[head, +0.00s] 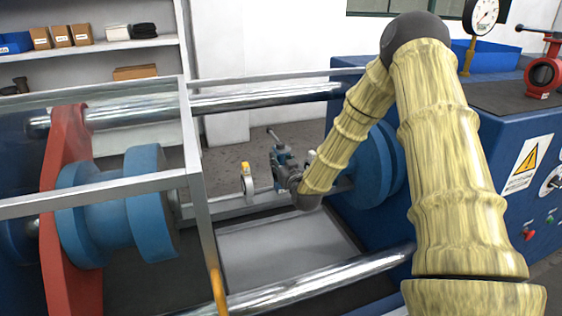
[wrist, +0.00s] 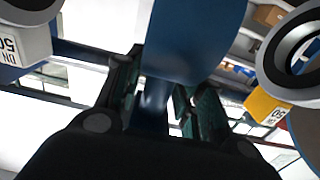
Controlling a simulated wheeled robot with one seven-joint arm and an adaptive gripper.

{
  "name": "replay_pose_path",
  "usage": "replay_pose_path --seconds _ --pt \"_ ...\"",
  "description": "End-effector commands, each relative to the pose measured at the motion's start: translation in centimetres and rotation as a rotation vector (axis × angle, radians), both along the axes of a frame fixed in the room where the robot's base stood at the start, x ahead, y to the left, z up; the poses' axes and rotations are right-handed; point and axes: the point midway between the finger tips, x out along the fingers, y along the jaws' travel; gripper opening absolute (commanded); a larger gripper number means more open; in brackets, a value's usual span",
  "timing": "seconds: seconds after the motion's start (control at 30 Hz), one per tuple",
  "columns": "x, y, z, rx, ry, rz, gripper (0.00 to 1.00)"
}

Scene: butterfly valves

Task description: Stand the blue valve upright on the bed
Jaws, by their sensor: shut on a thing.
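My gripper (head: 286,163) is at the end of my bamboo-patterned arm, above the grey bed (head: 285,245) between the two chrome rods. In the wrist view its dark fingers (wrist: 155,100) are shut on the narrow neck of the blue valve (wrist: 195,38). The wide blue part extends beyond the fingers toward the top of that picture. In the head view the valve and fingers merge into a small blue-grey cluster with a thin lever pointing up-left. The valve's exact tilt and its gap to the bed are hard to tell.
A small pale valve with a yellow top (head: 247,182) stands left of my gripper. The wrist view shows a white-tagged valve (wrist: 22,45) and a yellow-tagged valve (wrist: 268,106) either side. Chrome rods (head: 300,295), blue flanges and the grey frame (head: 192,150) surround the bed. Its front is clear.

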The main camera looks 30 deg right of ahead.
Motion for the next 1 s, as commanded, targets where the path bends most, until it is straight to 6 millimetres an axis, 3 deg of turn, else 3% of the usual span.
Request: replay_pose_path --seconds 1.0 --pt "0.10 0.02 -0.53 -0.001 -0.005 0.000 0.00"
